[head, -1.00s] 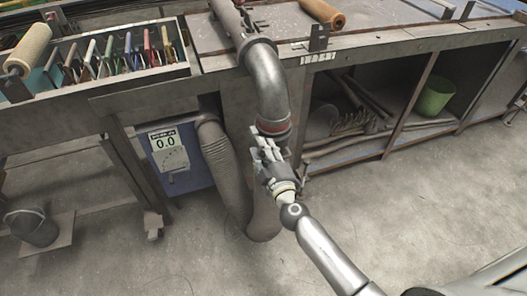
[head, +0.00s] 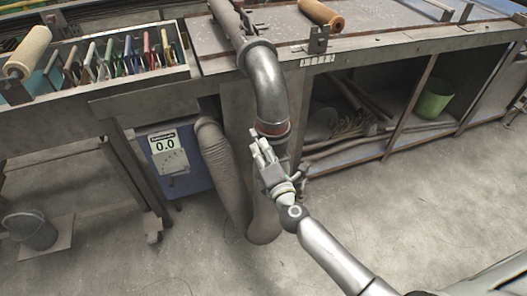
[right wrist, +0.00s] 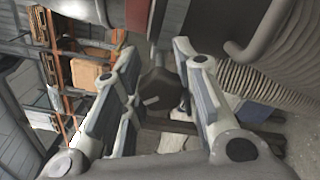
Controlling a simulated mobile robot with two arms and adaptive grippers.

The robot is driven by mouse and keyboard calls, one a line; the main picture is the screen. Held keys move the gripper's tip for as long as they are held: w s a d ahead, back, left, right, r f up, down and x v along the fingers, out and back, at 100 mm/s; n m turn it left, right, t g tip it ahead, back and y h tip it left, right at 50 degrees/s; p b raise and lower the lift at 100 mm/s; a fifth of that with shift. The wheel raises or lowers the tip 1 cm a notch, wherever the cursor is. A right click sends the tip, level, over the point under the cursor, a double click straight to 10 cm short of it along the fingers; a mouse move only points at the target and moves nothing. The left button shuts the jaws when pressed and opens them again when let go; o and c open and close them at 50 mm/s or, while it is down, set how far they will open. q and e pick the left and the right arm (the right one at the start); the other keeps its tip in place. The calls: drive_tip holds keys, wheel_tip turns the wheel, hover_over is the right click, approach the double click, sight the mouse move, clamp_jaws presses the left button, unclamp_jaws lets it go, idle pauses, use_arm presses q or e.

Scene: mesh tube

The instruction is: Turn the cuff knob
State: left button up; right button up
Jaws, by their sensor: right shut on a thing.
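A grey pipe elbow (head: 266,82) comes down off the bench and ends in a cuff with a red band (head: 273,129). My right gripper (head: 262,150) is just below this band, at the cuff. In the right wrist view, a dark knob (right wrist: 160,88) sits between the two fingers of my right gripper (right wrist: 156,75), which is shut on it. In the head view the fingers hide the knob. My left gripper is in neither view.
A ribbed grey hose (head: 222,165) hangs left of the cuff. Open shelves with a green bucket (head: 434,98) are at the right. The floor in front is clear.

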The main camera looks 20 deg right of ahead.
drive_tip(key=shift+a+n, duration=0.1)
drive_tip(key=shift+n, duration=1.6)
drive_tip(key=shift+f, duration=0.1)
drive_tip(key=o, duration=1.1)
drive_tip(key=shift+c, duration=0.2)
drive_tip(key=s, duration=1.2)
drive_tip(key=shift+d, duration=0.2)
